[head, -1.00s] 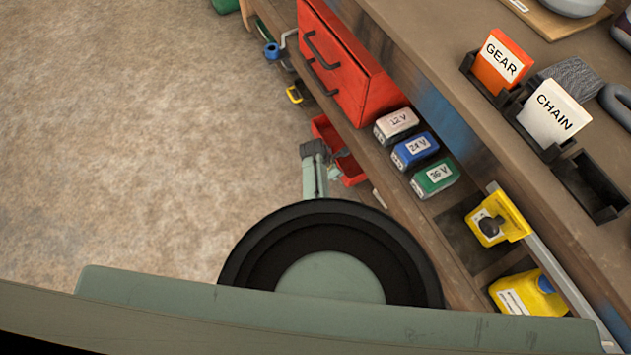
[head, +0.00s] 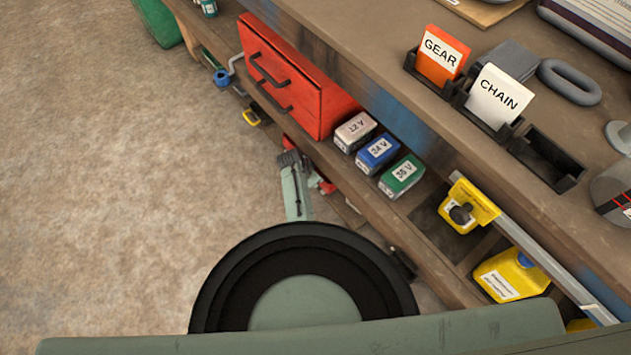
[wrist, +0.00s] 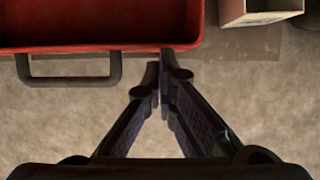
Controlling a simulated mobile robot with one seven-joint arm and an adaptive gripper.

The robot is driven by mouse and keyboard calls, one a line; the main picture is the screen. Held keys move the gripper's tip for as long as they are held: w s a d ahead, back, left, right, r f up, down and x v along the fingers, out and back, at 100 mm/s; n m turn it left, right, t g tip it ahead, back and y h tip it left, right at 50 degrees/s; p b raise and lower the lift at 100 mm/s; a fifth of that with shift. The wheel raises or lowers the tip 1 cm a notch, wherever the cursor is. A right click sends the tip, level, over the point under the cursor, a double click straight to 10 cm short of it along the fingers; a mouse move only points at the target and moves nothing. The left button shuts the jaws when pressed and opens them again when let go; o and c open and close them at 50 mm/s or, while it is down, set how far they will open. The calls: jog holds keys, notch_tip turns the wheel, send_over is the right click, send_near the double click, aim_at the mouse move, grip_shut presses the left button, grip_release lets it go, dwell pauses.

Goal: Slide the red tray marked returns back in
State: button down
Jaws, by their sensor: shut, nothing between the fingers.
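In the wrist view a red tray (wrist: 100,46) fills the upper left, with a dark bar handle (wrist: 69,80) on its front. My gripper (wrist: 162,78) is shut and empty. Its fingertips are just right of the handle, by the tray's front right corner, and I cannot tell whether they touch it. In the head view, small red parts, likely the tray (head: 326,186), show beside my arm on the lower shelf side; the rest is hidden. No returns marking is readable.
A red drawer unit (head: 310,92) and boxes marked 12 V (head: 355,131), 24 V (head: 378,153) and 36 V (head: 401,175) line the shelf. A light open box (wrist: 258,14) sits right of the tray. The floor (head: 110,190) at left is clear.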

jog(key=s+a, duration=0.7)
jog(key=a, duration=0.3)
jog(key=shift+a+r, duration=0.2)
